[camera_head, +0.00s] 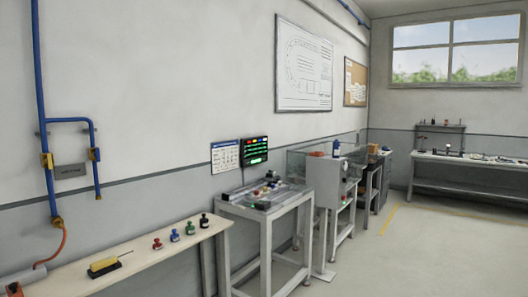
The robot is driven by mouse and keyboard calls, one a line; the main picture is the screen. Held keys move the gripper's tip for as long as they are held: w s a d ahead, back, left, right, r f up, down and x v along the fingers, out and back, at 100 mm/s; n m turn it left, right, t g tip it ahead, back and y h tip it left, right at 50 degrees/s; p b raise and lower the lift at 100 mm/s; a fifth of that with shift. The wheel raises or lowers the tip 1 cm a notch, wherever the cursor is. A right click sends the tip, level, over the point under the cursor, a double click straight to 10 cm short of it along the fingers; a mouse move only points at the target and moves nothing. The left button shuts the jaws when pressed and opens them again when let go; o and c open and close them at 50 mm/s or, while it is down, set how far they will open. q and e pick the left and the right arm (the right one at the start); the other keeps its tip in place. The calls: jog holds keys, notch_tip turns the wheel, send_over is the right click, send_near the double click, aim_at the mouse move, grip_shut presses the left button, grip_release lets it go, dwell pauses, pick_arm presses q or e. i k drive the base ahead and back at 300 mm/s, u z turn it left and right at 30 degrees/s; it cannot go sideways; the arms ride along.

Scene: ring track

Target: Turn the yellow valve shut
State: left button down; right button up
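Blue pipes run down the wall at the left. A yellow fitting (46,160) sits on the main pipe, and a second yellow fitting (95,154) sits on the short branch to its right. A third, brass-coloured fitting (57,221) is at the pipe's lower end, where an orange hose (62,244) begins. Which of these is the yellow valve, and how its handle is turned, is too small to tell. Neither of my grippers shows.
A white-framed stand (268,226) and a cabinet (329,187) line the wall. The floor (400,262) at right is clear.

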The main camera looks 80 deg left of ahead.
aim_at(48, 160)
jog(key=z, duration=0.2)
jog(key=i, duration=0.25)
jog(key=u, duration=3.05)
jog(key=i, duration=0.2)
jog(key=u, duration=1.15)
jog(key=k, duration=0.8)
jog(key=u, duration=0.2)
jog(key=i, duration=0.8)
jog(key=z, duration=0.2)
